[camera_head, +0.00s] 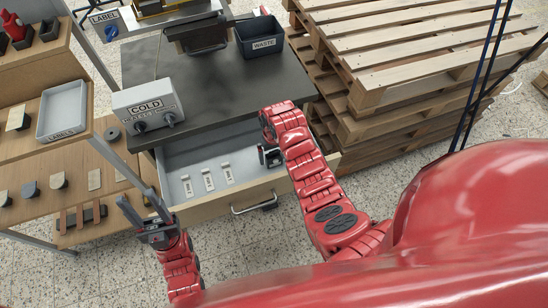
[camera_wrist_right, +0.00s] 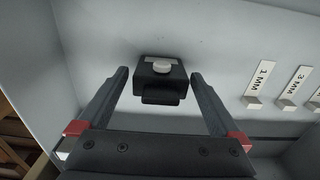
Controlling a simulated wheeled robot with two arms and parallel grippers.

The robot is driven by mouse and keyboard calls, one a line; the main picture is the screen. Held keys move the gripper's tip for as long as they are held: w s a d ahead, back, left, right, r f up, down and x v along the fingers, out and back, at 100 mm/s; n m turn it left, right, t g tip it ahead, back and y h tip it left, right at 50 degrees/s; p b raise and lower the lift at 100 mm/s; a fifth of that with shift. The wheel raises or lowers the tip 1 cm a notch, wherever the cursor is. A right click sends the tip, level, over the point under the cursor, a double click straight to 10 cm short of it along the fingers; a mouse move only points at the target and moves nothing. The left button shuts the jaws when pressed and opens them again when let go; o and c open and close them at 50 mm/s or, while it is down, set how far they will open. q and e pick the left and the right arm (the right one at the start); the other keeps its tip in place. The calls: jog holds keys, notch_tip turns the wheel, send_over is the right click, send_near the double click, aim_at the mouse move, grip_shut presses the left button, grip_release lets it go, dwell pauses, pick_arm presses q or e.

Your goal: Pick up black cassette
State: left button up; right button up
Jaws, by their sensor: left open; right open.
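The black cassette (camera_wrist_right: 162,86) is a small dark block with a white round knob on top and a dark tab facing me, in the right wrist view. It sits in the pale grey open drawer (camera_head: 196,154). My right gripper (camera_head: 268,156) is open at the drawer's right end; its two fingers stand on either side of the cassette in the wrist view, with visible gaps. The cassette is hidden or too small to make out in the head view. My left gripper (camera_head: 138,199) is open and empty, left of the drawer.
Labelled white pieces (camera_head: 208,180) stand in the drawer, left of my right gripper. The dark worktop (camera_head: 215,90) overhangs it, with a COLD control box (camera_head: 148,108) and a WASTE bin (camera_head: 262,38). Stacked pallets (camera_head: 400,95) stand right; a wooden shelf (camera_head: 105,155) stands left.

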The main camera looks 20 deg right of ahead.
jog(key=shift+f, duration=0.55)
jog(key=shift+c, duration=0.3)
jog(key=c, duration=1.3)
jog(key=shift+r, duration=0.15)
